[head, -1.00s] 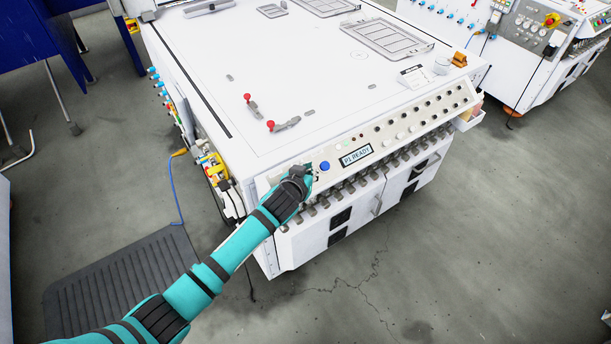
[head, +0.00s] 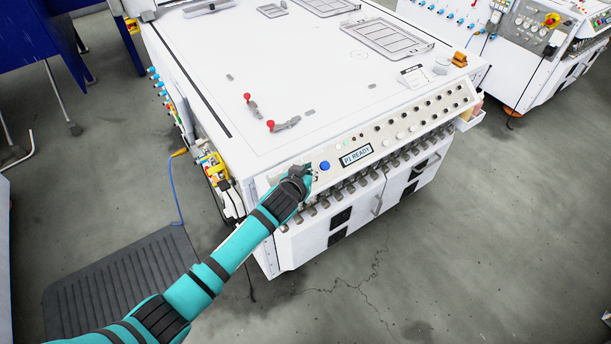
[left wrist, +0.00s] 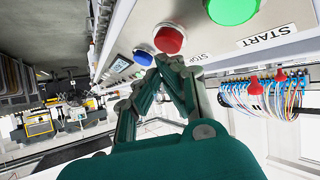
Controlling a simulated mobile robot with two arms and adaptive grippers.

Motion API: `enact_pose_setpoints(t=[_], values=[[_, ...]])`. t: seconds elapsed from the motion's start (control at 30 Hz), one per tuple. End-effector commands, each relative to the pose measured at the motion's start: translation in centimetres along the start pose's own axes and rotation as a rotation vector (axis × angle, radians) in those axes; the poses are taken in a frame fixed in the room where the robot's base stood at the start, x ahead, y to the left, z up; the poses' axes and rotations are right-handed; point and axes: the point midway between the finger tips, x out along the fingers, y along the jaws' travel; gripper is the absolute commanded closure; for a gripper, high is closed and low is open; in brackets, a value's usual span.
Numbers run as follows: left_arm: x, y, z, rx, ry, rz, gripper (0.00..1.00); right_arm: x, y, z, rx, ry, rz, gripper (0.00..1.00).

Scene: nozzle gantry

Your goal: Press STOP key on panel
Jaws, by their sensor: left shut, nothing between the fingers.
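The red STOP key (left wrist: 169,40) is in the left wrist view, beside the STOP label (left wrist: 197,58) on the control panel (left wrist: 140,22). My left gripper (left wrist: 170,60) is shut and empty. Its fingertips are right at the lower edge of the red key in that view; I cannot tell whether they touch it. In the head view my left gripper (head: 308,172) is at the left end of the panel (head: 400,130) and hides the STOP key. My right gripper is not in view.
A green START button (left wrist: 232,8) is to the right of the red key. A blue button (head: 325,166) and a display reading "P1 READY" (head: 356,155) are just right of my gripper. Connectors line the panel's lower edge. Red-knobbed levers (head: 270,126) stand on the white top.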

Motion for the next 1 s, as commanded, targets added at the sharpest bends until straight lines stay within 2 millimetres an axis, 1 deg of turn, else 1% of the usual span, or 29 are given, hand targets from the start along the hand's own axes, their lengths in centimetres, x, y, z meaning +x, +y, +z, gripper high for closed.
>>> enact_pose_setpoints(t=[0.1,1.0], values=[[0.3,-0.2,0.22,-0.002,0.0,0.0,1.0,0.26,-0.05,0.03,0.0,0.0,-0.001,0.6],[0.75,-0.51,0.53,0.001,0.0,0.0,1.0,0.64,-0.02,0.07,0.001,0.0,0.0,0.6]])
